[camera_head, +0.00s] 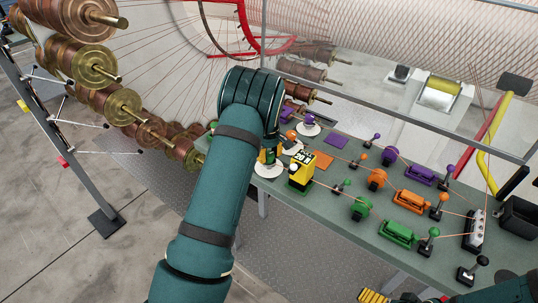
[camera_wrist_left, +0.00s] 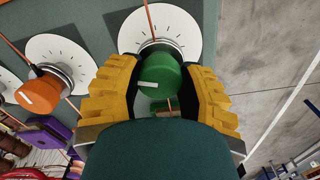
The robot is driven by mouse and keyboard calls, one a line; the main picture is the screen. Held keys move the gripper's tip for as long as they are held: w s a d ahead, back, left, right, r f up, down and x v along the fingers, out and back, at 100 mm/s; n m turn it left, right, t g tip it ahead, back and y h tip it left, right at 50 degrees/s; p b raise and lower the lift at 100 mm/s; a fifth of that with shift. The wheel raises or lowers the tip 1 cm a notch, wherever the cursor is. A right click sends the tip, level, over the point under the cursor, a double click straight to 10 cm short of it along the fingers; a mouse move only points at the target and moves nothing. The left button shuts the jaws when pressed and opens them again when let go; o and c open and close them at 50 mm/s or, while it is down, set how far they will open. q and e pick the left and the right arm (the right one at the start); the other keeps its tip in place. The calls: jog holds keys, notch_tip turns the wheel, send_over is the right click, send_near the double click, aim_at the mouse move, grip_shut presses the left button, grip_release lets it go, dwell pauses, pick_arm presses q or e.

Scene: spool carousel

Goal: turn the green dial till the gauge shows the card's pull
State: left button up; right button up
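The green dial (camera_wrist_left: 158,76) stands on a round white scale plate (camera_wrist_left: 187,25) in the left wrist view, its white pointer mark facing left. My left gripper (camera_wrist_left: 160,68) has its yellow fingers on both sides of the dial and appears closed on it. In the head view my left gripper (camera_head: 268,158) is mostly hidden behind my arm. I cannot make out a green card. My right gripper (camera_head: 402,297) is mostly cut off at the bottom edge.
An orange card (camera_head: 322,160) and purple card (camera_head: 337,140) lie on the table (camera_head: 300,205). Several colored fittings and thin wires cross the table. Copper spools (camera_head: 95,66) hang at left.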

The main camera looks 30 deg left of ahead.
aim_at(269, 154)
pick_arm(q)
jog(key=shift+m, duration=0.4)
jog(key=m+b, duration=0.2)
jog(key=m, duration=0.3)
jog(key=m+b, duration=0.1)
jog(key=m, duration=0.5)
dwell(0.6)
jog(key=o, duration=1.2)
notch_tip(269, 154, up, 12)
